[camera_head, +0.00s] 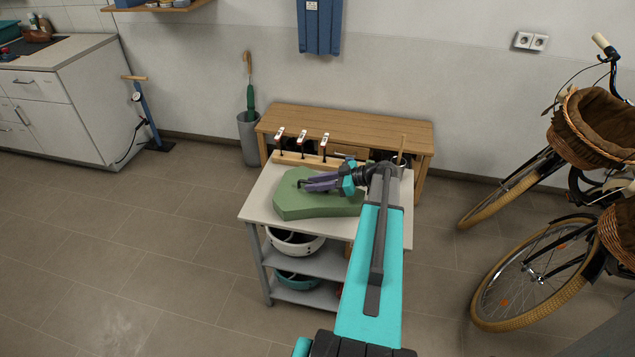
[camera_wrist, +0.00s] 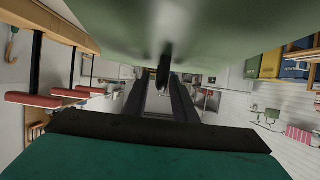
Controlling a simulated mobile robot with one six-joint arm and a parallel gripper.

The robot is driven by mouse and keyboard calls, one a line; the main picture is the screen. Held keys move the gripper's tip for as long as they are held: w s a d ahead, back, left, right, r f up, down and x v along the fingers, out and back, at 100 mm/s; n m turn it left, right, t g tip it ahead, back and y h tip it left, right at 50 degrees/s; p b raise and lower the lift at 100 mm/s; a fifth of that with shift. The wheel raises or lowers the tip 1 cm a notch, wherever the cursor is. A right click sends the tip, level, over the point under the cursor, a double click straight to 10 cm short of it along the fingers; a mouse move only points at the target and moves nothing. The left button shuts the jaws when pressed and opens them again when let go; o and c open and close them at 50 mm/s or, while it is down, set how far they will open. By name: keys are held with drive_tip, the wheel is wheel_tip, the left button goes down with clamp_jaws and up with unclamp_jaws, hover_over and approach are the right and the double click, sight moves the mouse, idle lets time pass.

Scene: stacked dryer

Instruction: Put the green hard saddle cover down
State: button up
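The green hard saddle cover (camera_head: 310,206) lies on the pale top of a small grey cart (camera_head: 262,200), its front edge near the cart top's front edge. My gripper (camera_head: 303,184) is just above the cover, with its fingers pointing left, slightly apart. In the wrist view the cover (camera_wrist: 120,25) fills the top of the picture. My gripper (camera_wrist: 162,82) shows there as two dark fingers with a gap between them. A small dark projection at the cover stands by the fingertips; whether the fingers touch it I cannot tell.
A wooden bench (camera_head: 350,122) is behind that. Bowls (camera_head: 295,243) sit on the shelves below. Bicycles (camera_head: 545,262) stand on the right. Floor on the left is clear.

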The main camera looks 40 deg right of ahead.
drive_tip(key=shift+r, duration=0.15)
idle(0.3)
drive_tip(key=shift+s+d, duration=0.25)
drive_tip(key=shift+s, duration=0.05)
drive_tip(key=b+v, duration=0.3)
drive_tip(key=v, duration=0.8)
drive_tip(key=shift+r+b, duration=0.2)
drive_tip(key=shift+b, duration=0.15)
drive_tip(key=shift+s, duration=0.1)
